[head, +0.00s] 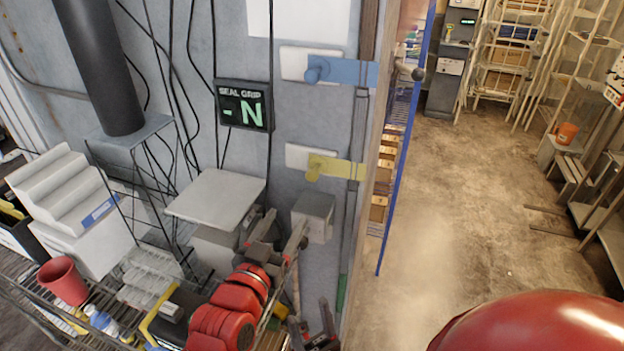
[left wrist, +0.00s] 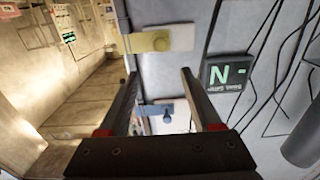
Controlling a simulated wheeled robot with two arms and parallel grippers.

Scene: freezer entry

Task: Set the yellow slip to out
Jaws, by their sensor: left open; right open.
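The yellow slip (head: 338,168) is a flat bar with a round knob at its left end. It lies across a white plate on the grey wall and reaches right to the door-frame edge. In the left wrist view, which is turned over, the yellow slip (left wrist: 153,42) shows at the top, beyond the fingertips. My left gripper (head: 280,231) is open and empty, below and left of the slip, apart from it. Its fingers (left wrist: 158,72) also show in the wrist view. My right gripper (head: 311,322) is open, low at the bottom centre, and partly cut off.
A similar blue slip (head: 348,72) sits above the yellow one. A "SEAL GRIP" display (head: 243,106) reads "- N". A grey box (head: 313,216) juts from the wall below the yellow slip. A cluttered wire shelf stands lower left. The floor (head: 470,190) at right is open.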

